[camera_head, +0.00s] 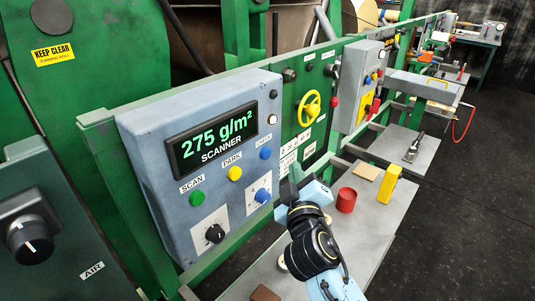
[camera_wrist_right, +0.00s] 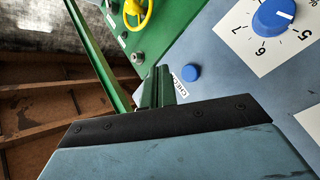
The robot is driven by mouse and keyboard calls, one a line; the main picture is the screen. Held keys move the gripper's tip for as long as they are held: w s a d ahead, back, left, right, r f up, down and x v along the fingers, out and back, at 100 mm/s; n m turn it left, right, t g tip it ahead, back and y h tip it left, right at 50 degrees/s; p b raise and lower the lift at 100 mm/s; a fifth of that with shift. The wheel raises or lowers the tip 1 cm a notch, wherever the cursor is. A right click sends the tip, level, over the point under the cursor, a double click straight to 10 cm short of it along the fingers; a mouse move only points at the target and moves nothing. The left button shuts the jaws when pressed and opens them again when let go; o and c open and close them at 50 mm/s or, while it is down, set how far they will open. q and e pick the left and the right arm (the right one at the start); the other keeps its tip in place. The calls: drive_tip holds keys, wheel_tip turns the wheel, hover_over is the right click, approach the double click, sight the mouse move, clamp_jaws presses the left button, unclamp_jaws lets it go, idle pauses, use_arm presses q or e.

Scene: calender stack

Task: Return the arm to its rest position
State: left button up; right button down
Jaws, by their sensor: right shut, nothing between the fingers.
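My right gripper (camera_head: 294,174) is in front of the right edge of the scanner panel (camera_head: 150,130), with its arm coming up from the bottom. In the right wrist view its fingers (camera_wrist_right: 158,88) are together with nothing between them. Beyond the fingertips is a blue button (camera_wrist_right: 191,73), its label partly hidden by the fingers. The blue button also shows in the head view (camera_head: 265,153), apart from the gripper. The scanner display (camera_head: 212,140) reads 275 g/m². My left gripper is not in view.
A blue dial (camera_wrist_right: 272,17) is close by on the panel. A yellow handwheel (camera_head: 309,109) is on the green panel behind. A shelf below holds a red cylinder (camera_head: 346,200) and a yellow block (camera_head: 390,186). Dark floor (camera_head: 460,220) is clear at the right.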

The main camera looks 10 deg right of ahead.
drive_tip(key=shift+f, duration=0.1)
drive_tip(key=s+d+f+m+g, duration=0.3)
drive_tip(key=s+d+f+g, duration=0.15)
drive_tip(key=s+f, duration=0.45)
drive_tip(key=s+d+f+m+g, duration=0.3)
drive_tip(key=s+f+g, duration=0.3)
drive_tip(key=s+f, duration=0.3)
drive_tip(key=s+a+f+g+y, duration=0.1)
drive_tip(key=s+g, duration=0.1)
drive_tip(key=s, duration=0.4)
drive_tip(key=s+f+g+y, duration=0.1)
drive_tip(key=s+g+y, duration=0.15)
drive_tip(key=s, duration=0.35)
wheel_tip(320, 180, down, 26)
drive_tip(key=s+g+b, duration=0.1)
drive_tip(key=b, duration=0.2)
drive_tip(key=s+d+f+g+b, duration=0.1)
drive_tip(key=s+d+f+b, duration=0.1)
drive_tip(key=s+f, duration=1.5)
wheel_tip(320, 180, down, 3)
drive_tip(key=shift+d+r+g+h+b, duration=0.2)
drive_tip(key=shift+d+g+h+b, duration=0.1)
drive_tip(key=shift+h+b, duration=0.25)
